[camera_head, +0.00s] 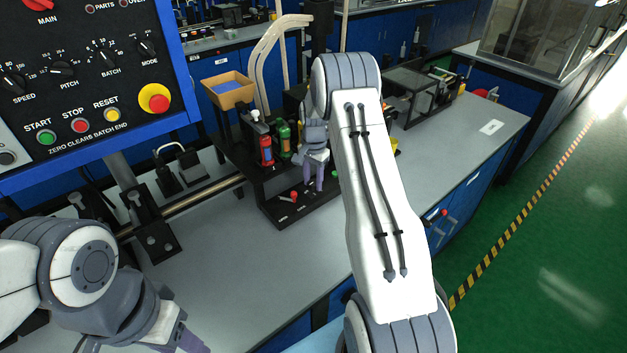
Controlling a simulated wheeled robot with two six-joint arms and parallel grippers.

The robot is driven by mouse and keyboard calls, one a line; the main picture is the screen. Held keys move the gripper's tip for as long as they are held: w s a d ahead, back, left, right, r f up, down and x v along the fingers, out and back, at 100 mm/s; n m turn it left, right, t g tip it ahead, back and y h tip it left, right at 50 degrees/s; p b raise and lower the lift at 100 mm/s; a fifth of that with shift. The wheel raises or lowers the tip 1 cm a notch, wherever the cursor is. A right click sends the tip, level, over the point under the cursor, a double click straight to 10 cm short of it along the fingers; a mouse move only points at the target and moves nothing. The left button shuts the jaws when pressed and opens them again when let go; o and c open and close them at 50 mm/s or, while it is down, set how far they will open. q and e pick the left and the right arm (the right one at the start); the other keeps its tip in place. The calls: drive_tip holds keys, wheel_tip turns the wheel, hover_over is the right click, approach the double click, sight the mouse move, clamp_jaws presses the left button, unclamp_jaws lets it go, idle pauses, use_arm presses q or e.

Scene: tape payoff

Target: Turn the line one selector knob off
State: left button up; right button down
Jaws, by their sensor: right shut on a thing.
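My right gripper (319,178) reaches down to the sloped front of a black station (305,208) on the bench. Its fingers are shut on a small knob there, which they hide almost wholly. I cannot read the labels beside it or see which way it points. A small red-topped control (294,195) shows on the same front, left of the fingers and apart from them. My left gripper (192,343) is at the bottom left edge, partly cut off, over the bench and away from the station. Its opening cannot be made out.
A red bottle (266,149) and a green bottle (285,138) stand on the station, close left of my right gripper. A blue-framed control panel (90,90) overhangs the upper left. A tan bin (229,90) stands behind. The grey bench (240,260) is clear in front.

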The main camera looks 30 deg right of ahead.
sight(313, 182)
drive_tip(key=shift+w+r+m, duration=0.1)
drive_tip(key=shift+m, duration=0.5)
drive_tip(key=c, duration=0.5)
unclamp_jaws()
wheel_tip(313, 182, up, 10)
drive_tip(key=b, duration=0.1)
drive_tip(key=shift+r+b, duration=0.2)
drive_tip(key=shift+b, duration=0.2)
